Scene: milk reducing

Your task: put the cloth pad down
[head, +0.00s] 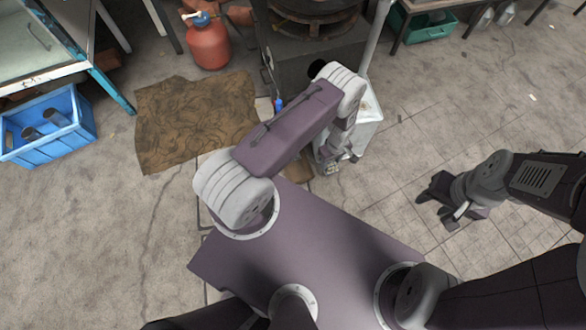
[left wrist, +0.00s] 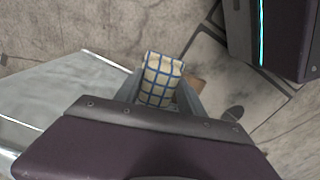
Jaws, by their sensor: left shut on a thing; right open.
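The cloth pad (left wrist: 160,78) is cream with a blue check. In the left wrist view it sits between the two fingers of my left gripper (left wrist: 158,98), which is shut on it. In the head view my left gripper (head: 333,158) points down beside a pale cabinet, and only a small light part of the pad (head: 331,169) shows at its tips. My right gripper (head: 455,205) is open and empty over the tiled floor at the right. What lies right under the pad is hidden.
A pale, box-like cabinet (head: 368,112) stands close to my left gripper, by a dark stove (head: 310,45). A brown patterned mat (head: 190,118), a blue crate (head: 48,128) and a red gas bottle (head: 208,42) are at the left.

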